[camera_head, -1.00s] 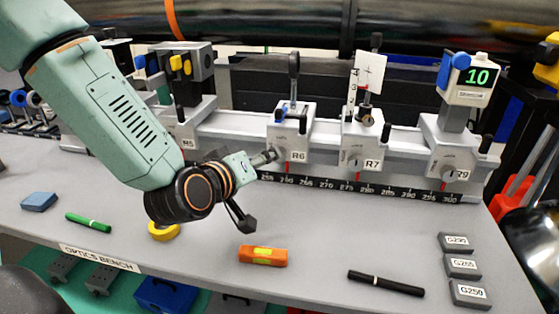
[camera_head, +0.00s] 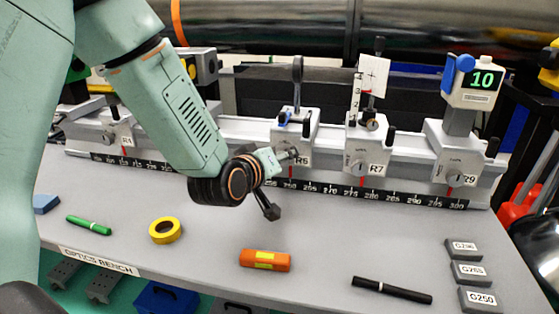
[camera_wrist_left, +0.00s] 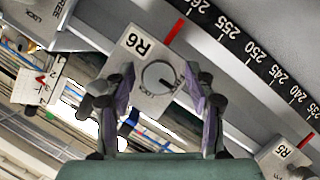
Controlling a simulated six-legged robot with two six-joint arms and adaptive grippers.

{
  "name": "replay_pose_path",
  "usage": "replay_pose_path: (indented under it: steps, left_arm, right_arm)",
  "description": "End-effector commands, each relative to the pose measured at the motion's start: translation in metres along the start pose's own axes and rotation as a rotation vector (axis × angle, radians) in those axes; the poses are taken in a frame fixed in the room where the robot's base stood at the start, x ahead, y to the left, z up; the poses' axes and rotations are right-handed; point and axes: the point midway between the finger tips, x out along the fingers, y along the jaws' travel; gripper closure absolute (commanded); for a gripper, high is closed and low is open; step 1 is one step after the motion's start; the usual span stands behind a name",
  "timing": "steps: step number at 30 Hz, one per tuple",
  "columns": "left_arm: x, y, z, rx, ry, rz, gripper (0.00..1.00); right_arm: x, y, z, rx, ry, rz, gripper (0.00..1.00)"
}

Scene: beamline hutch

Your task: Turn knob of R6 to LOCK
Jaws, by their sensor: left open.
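The R6 carriage (camera_head: 299,128) sits on the rail in the middle of the head view. Its knob is mostly hidden there by my left gripper (camera_head: 287,156), which is right at its front face. In the left wrist view the round grey knob (camera_wrist_left: 158,76) shows beside the R6 label (camera_wrist_left: 138,44). The knob has a pale pointer line slanting to the lower right, with small print around it, partly too small to read. My left gripper (camera_wrist_left: 160,82) is open, its two purple-padded fingers either side of the knob in this view. I cannot tell whether they touch it. My right gripper is not in view.
Carriages R7 (camera_head: 367,145) and R9 (camera_head: 452,150) stand to the right on the scaled rail; R4 (camera_head: 117,133) stands left. Yellow tape (camera_head: 166,230), an orange level (camera_head: 265,260), a black pen (camera_head: 391,290) and a green pen (camera_head: 89,225) lie on the bench.

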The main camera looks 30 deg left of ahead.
Motion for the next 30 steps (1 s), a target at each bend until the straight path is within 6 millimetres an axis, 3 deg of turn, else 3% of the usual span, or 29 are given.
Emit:
replay_pose_path:
  steps: [3, 22, 30]
  left_arm:
    - [0.0006, 0.0, -0.0005, 0.0, 0.0, 0.0, 0.45]
    - [0.0004, -0.0001, -0.0008, 0.0, 0.001, 0.0, 0.99]
    - [0.0003, 0.001, -0.0018, 0.027, 0.002, -0.01, 1.0]
  right_arm:
    - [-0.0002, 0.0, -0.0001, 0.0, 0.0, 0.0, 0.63]
    - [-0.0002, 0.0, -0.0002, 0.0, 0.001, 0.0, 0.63]
    - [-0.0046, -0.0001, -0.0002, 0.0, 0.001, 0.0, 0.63]
